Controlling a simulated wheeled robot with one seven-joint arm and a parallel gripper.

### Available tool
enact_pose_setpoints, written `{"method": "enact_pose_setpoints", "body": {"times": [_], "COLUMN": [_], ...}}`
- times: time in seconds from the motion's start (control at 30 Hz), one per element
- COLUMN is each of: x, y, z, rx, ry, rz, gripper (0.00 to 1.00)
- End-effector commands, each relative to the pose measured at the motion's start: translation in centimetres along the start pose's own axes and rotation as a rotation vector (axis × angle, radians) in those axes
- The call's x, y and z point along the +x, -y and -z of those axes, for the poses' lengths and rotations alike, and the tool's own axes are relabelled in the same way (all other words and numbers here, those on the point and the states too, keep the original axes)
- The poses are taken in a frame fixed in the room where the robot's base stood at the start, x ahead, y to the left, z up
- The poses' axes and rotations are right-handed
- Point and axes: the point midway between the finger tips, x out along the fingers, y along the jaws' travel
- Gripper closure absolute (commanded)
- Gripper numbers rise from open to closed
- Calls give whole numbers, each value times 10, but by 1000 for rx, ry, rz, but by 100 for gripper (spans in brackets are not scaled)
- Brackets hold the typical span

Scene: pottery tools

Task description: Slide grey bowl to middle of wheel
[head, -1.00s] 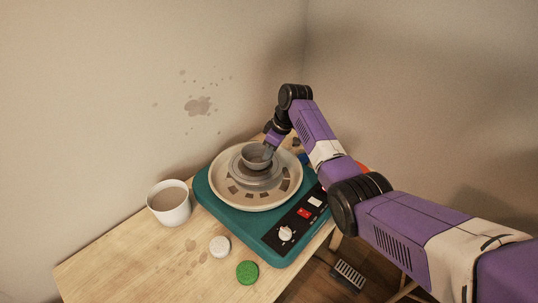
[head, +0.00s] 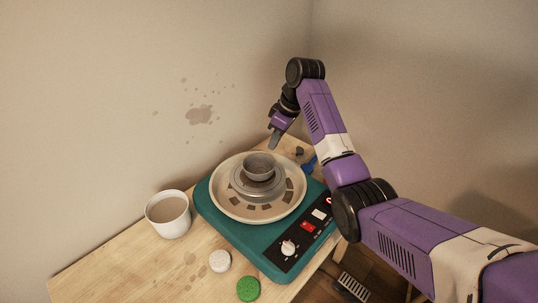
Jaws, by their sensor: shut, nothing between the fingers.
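The grey bowl (head: 259,168) stands upright on the grey wheel head (head: 242,186) of the pottery wheel, at or close to its middle. A pale splash pan (head: 222,203) surrounds the wheel head, on the teal wheel body (head: 238,235). My gripper (head: 274,141) is shut and empty. It points down, above and behind the bowl, apart from it.
A white cup (head: 168,220) with brownish contents stands left of the wheel on the wooden table (head: 120,262). A white round piece (head: 220,261) and a green round piece (head: 248,288) lie in front. A blue item (head: 309,164) and a small dark item (head: 299,152) lie behind the wheel.

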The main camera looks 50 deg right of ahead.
Motion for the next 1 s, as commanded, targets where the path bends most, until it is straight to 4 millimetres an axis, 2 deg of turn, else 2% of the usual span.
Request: {"method": "enact_pose_setpoints", "body": {"times": [0.03, 0.13, 0.2, 0.3, 0.43, 0.57, 0.77, 1.0], "x": [3, 4, 3, 1, -4, 5, 37, 85], "y": [-10, -17, -13, 2, 20, 20, 20, 18], "z": [-21, -59, -80, -94, -88, -89, -90, -92], "rx": [24, 50, 64, 74, 70, 89, 89, 88], "ry": [13, 30, 40, 43, 37, 41, 43, 43], "rz": [-7, -29, -38, -40, -34, -27, -26, -26], "gripper": [100, 100, 100, 100, 100, 100, 100, 100]}}
